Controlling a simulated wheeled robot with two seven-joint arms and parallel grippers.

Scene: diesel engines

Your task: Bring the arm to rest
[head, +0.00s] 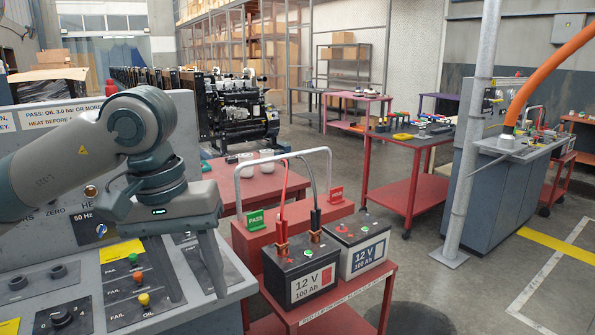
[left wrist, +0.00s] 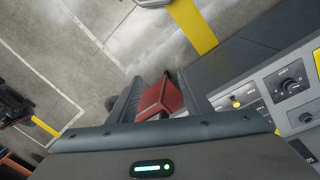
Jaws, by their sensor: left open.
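My left arm comes in from the left in the head view, bent over the grey test console (head: 62,285). My left gripper (head: 207,270) points down beside the console's right edge, to the left of the red battery cart. One finger shows clearly in the head view and the other is mostly hidden. In the left wrist view the gripper (left wrist: 160,88) has its two fingers apart, with a red surface (left wrist: 162,97) showing beyond them. I see nothing held. My right gripper is not in view.
Two 12 V batteries (head: 302,280) (head: 362,255) stand on the red cart (head: 355,305), with clamps on the left one. A pole (head: 473,130) and grey cabinet (head: 500,205) stand right. Floor between is open.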

